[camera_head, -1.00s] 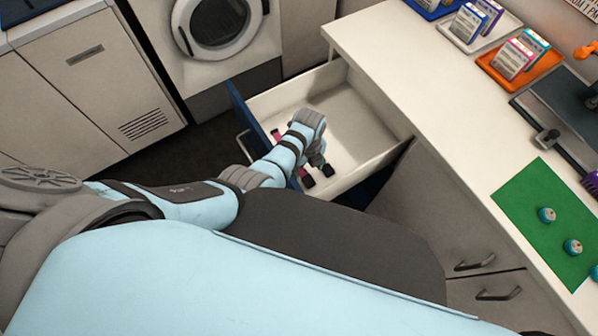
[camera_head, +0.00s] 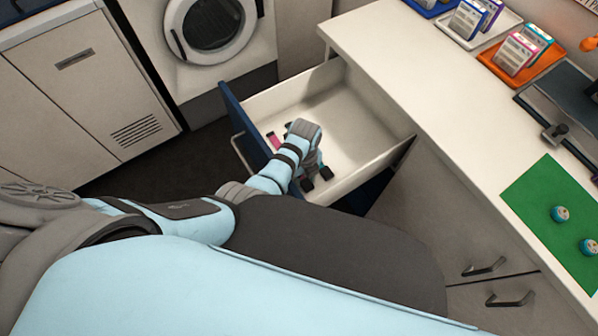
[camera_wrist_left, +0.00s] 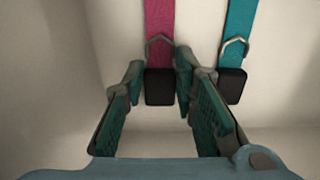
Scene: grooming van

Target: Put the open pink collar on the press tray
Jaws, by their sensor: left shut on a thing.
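The pink collar lies straight in the open drawer, its pink strap (camera_head: 274,141) showing beyond my left wrist in the head view. In the left wrist view its strap (camera_wrist_left: 160,25) ends in a black buckle between the fingertips. My left gripper (camera_head: 312,172) is down in the drawer, shut on the pink collar at the buckle end; its fingers also show in the left wrist view (camera_wrist_left: 158,85). A teal collar (camera_wrist_left: 238,30) with a black buckle lies beside it, just outside the right-hand finger. My arm hides much of both straps. I cannot pick out the press tray for certain.
The pale drawer (camera_head: 365,125) has walls around the gripper and free floor to the right. On the counter (camera_head: 450,110) are a green mat (camera_head: 545,200) with small round tins, an orange tray (camera_head: 512,72) of boxes, and a dark device (camera_head: 575,90) at the right edge.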

